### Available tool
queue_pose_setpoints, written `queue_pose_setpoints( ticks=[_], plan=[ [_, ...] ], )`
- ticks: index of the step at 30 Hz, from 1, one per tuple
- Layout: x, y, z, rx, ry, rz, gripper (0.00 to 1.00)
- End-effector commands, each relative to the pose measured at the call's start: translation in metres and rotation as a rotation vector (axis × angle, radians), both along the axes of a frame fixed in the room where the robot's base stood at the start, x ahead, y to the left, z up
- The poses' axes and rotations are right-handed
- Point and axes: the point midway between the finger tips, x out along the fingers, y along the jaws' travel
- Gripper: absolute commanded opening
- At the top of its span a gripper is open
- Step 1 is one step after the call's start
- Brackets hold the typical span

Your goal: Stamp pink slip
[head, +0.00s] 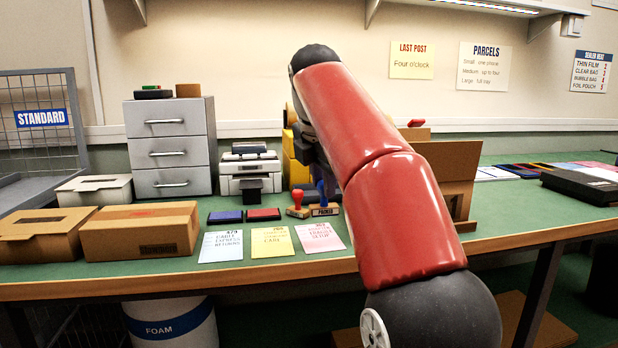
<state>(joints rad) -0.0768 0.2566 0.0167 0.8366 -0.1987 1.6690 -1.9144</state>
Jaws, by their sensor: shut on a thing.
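The pink slip (321,237) lies flat on the green bench near its front edge, at the right end of a row with a yellow slip (271,242) and a pale blue slip (221,246). A blue-handled stamp (321,190) with a wooden block marked PACKED is upright just behind the pink slip. My gripper (320,172) is above it, partly hidden by my red arm, and is shut on its handle. A red-handled stamp (297,200) stands just to its left. A blue ink pad (225,217) and a red ink pad (263,214) lie behind the other slips.
Cardboard boxes (140,232) stand at the left. A grey drawer unit (170,147) and a printer (249,172) stand behind the pads. An open carton (455,185) is to the right, behind my arm. A dark tray (585,187) lies far right.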

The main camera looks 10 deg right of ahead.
Motion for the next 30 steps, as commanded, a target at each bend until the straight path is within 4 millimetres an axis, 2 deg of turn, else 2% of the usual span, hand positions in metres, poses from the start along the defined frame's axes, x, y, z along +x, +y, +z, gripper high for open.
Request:
queue_pose_setpoints(
  ticks=[15, 30],
  plan=[
    [0.000, 0.000, -0.052, 0.000, -0.001, 0.000, 0.10],
    [0.000, 0.000, -0.057, 0.000, -0.001, 0.000, 0.10]
  ],
)
